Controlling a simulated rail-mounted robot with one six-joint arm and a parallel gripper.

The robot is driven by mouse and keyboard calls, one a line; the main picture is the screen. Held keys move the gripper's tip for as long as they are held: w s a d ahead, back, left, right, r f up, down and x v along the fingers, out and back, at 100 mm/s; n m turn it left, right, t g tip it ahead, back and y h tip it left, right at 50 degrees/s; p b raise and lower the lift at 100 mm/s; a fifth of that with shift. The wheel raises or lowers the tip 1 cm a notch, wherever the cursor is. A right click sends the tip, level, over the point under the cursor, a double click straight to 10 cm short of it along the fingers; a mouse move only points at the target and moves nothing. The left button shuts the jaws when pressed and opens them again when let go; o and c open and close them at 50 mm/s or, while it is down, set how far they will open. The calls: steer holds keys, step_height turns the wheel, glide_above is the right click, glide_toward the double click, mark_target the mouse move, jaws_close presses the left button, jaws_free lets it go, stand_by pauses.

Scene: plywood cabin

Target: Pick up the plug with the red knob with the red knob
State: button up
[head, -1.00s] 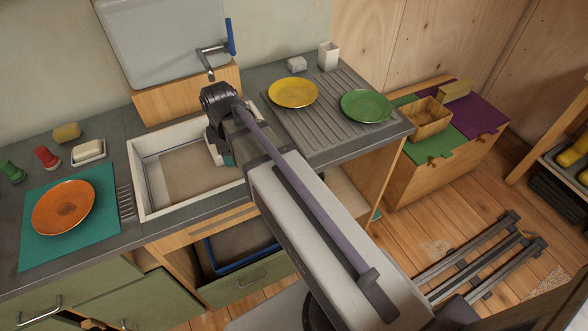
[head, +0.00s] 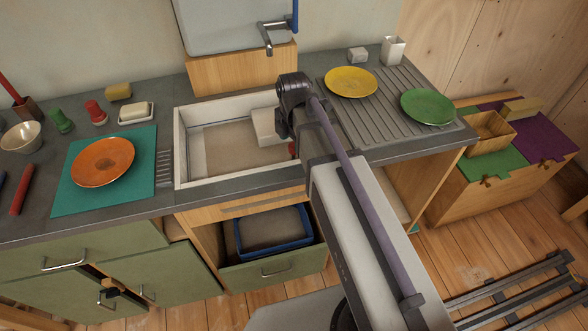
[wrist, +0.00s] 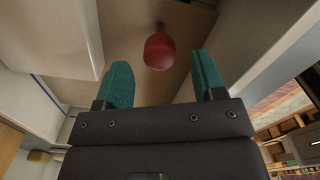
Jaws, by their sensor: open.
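The red knob (wrist: 159,50) of the plug shows in the wrist view, ahead of my gripper and between its fingers in the picture. A thin stem or neck rises from it; the rest of the plug is hidden or not clear. My gripper (wrist: 162,66) has its two teal fingers apart with nothing held. In the head view a small red bit (head: 292,149) shows at the right inner side of the sink (head: 180,160), beside my arm. My fingers are hidden there behind my arm.
A white block (head: 268,127) stands in the sink and shows close on the left in the wrist view (wrist: 60,35). Yellow (head: 351,82) and green (head: 428,107) plates lie on the drainer. The tap (head: 270,35) hangs above the sink. An orange plate (head: 103,161) lies left.

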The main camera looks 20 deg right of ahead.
mark_target(294, 158)
step_height(294, 158, down, 5)
steer(key=b, duration=0.4)
steer(key=shift+d+f+b, duration=0.1)
steer(key=shift+b, duration=0.25)
steer(key=shift+r, duration=0.2)
jaws_close()
